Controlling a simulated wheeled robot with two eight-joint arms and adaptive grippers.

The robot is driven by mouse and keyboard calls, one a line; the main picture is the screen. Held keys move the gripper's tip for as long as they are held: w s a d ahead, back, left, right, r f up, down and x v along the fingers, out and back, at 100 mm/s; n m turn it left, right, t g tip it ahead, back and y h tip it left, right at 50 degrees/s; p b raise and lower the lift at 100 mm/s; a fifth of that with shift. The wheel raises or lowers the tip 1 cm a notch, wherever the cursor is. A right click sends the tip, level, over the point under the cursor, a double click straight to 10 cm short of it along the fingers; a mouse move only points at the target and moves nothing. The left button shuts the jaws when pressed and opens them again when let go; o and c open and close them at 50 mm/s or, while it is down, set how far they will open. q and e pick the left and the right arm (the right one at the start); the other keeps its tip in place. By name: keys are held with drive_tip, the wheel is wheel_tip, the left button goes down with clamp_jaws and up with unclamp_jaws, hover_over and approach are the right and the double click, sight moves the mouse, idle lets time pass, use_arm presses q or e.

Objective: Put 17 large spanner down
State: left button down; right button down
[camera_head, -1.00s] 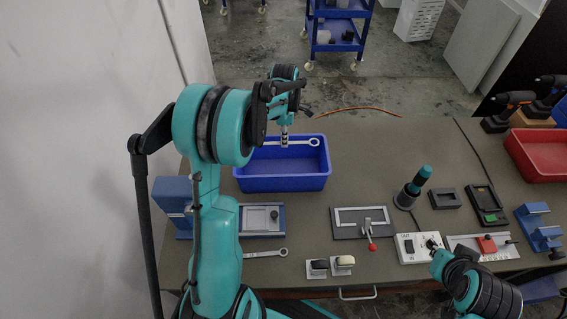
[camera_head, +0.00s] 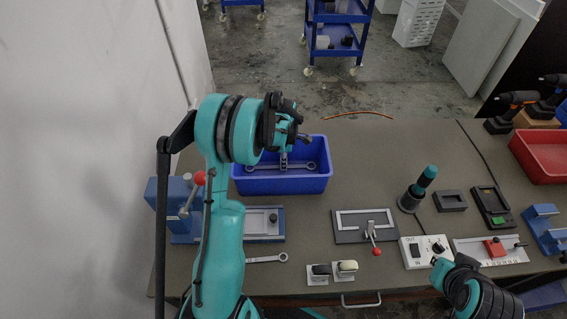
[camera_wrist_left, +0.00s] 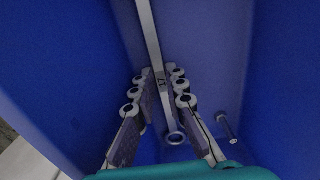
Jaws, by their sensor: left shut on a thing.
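My left gripper (camera_head: 284,158) is low in the blue bin (camera_head: 250,186), shut on a large spanner (camera_head: 307,166). In the left wrist view the fingers (camera_wrist_left: 160,88) close around the spanner (camera_wrist_left: 152,45) at a mark that reads 17. Its ring end (camera_wrist_left: 176,139) points toward the wrist. In the head view the spanner lies crosswise, below the bin's rim. I cannot tell whether it touches the bin floor. My right arm is at the lower right; its gripper (camera_head: 438,262) shows poorly and its jaws cannot be made out.
A bolt-like piece (camera_wrist_left: 228,128) shows by the bin wall. Another spanner (camera_head: 266,259) lies on the table in front of the bin. A clamp plate (camera_head: 345,232), a white switch box (camera_head: 411,260) and a red bin (camera_head: 540,158) stand to the right. The table behind the clamp plate is clear.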

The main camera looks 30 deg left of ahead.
use_arm(q)
drive_tip(key=shift+f, duration=0.1)
drive_tip(key=shift+f, duration=0.15)
drive_tip(key=c, duration=1.8)
unclamp_jaws()
drive_tip(key=shift+c, duration=0.2)
